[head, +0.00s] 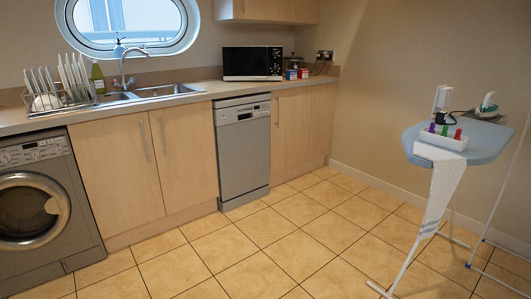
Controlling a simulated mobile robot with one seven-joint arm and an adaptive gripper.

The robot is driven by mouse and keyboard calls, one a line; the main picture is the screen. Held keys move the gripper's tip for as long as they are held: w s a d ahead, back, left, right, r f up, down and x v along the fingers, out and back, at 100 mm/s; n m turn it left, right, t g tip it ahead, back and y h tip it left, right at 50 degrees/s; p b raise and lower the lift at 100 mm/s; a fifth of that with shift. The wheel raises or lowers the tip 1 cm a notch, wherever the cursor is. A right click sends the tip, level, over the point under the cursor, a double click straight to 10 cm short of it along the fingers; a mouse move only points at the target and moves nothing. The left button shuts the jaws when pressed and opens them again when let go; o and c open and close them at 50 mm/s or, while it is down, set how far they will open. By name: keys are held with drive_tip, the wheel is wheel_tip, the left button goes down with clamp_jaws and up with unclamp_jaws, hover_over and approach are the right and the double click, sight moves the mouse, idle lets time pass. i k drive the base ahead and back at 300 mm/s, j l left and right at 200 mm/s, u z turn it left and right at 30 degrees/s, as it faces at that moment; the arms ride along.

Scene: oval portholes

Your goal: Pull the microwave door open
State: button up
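The microwave (252,63) stands on the counter near its right end, in the head view. I cannot make out a handle at this size. My gripper and arm do not show in this view, so I cannot tell where they are relative to the microwave.
The counter (190,99) holds a dish rack (60,98) and a sink (152,92). A dishwasher (243,150) stands below the microwave. An ironing board (480,140) stands at the right. The tiled floor (255,245) between is clear.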

sight(240, 63)
drive_tip(key=i+z, duration=0.35)
drive_tip(key=i, duration=1.05)
drive_tip(key=i+j, duration=0.1)
drive_tip(key=i, duration=2.4)
drive_tip(key=l+z, duration=0.05)
drive_tip(key=l, duration=0.05)
